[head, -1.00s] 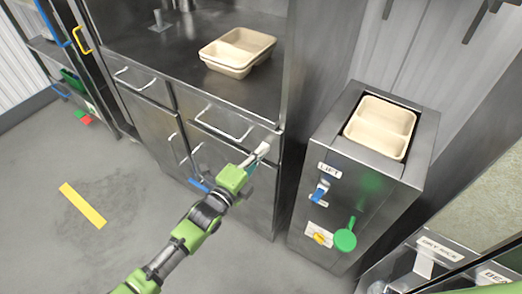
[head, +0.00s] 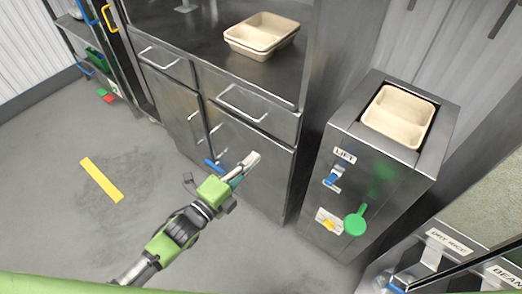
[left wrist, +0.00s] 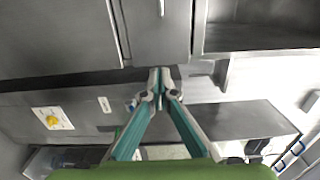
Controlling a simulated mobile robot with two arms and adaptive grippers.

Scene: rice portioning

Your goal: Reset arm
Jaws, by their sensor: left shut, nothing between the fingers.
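My left arm comes in from the lower left in the head view, and its green and grey gripper (head: 246,167) is in front of the steel cabinet's lower door. The left wrist view shows the left gripper (left wrist: 160,75) with its two teal-sided fingers meeting at the tips, shut and empty. My right gripper does not show in either view.
A stack of beige trays (head: 262,34) stands on the steel counter (head: 205,43). Another beige tray (head: 398,117) sits in the top of the lift unit (head: 372,175). Labelled bins (head: 440,252) are at lower right. A yellow strip (head: 101,179) marks open floor at left.

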